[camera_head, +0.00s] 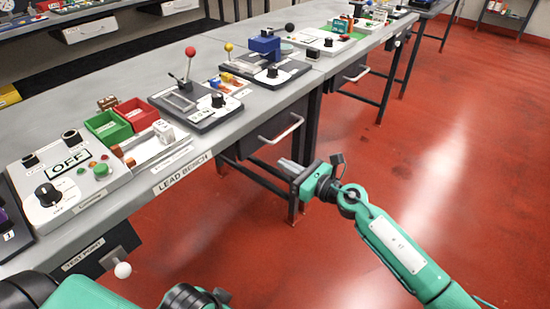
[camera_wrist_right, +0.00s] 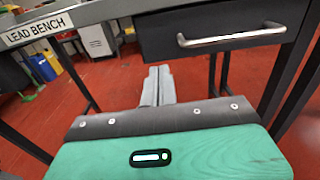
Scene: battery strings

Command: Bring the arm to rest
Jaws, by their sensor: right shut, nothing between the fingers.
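My right arm (camera_head: 400,255) reaches in from the lower right of the head view. Its gripper (camera_head: 284,164) is shut and empty, in front of the bench and below the level of its top. In the right wrist view the two grey fingers (camera_wrist_right: 158,84) lie together with nothing between them. The lead bench (camera_head: 240,125) runs from lower left to upper right. Its drawer (camera_head: 270,138) with a metal handle (camera_wrist_right: 230,36) is closed, behind and above the fingers in the wrist view. Part of my left arm (camera_head: 85,293) shows at the lower left; its gripper is out of view.
On the bench are a meter box reading OFF (camera_head: 70,170), a green bin (camera_head: 108,127), a red bin (camera_head: 138,113) and a device with a red-knobbed lever (camera_head: 190,52). Bench legs (camera_head: 292,205) stand close to my right gripper. The red floor (camera_head: 460,140) at right is clear.

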